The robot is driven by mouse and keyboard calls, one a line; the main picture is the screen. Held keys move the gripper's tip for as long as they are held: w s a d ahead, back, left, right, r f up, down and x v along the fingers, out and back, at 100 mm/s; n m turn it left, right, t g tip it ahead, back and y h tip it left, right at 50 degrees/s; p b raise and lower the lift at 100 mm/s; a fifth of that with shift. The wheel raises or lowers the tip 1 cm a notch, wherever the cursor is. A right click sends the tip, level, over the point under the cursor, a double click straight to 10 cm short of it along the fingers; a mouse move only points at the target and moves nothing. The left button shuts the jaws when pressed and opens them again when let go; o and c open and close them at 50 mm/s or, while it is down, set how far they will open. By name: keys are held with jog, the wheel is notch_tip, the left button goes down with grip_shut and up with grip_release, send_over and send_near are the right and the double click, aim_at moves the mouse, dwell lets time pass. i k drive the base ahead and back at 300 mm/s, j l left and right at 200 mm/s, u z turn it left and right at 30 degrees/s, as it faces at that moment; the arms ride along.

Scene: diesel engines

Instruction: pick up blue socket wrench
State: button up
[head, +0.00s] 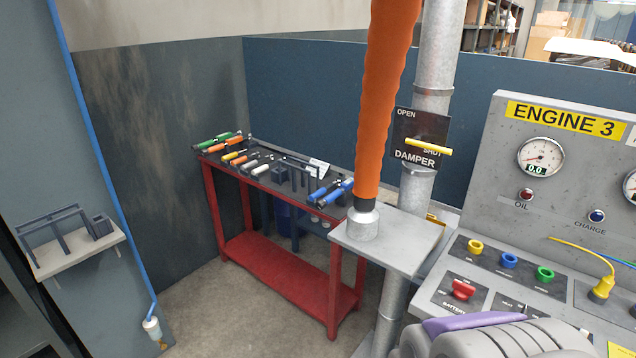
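Two blue-handled tools lie side by side at the near right end of the dark top of a red workbench (278,276). One is the left blue-handled tool (322,194) and the other is the right blue-handled tool (339,192). I cannot tell which is the blue socket wrench. The orange hose partly covers their right side. A grey and purple rounded shape at the bottom right seems to be part of my arm or gripper (492,338). No fingertips can be made out, and it is far from the blue tools.
Green-, orange-, yellow- and white-handled tools (232,150) lie further left on the bench. An orange hose (385,100) rises from a grey plate (400,240) in front of the bench's right end. The Engine 3 panel (560,180) stands right. Floor (225,310) before the bench is clear.

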aim_at(321, 192)
jog(key=i+j+z, duration=0.2)
jog(key=i+j, duration=0.95)
jog(key=i, duration=0.15)
jog(key=i+j+z, duration=0.2)
jog(key=i+j, duration=1.05)
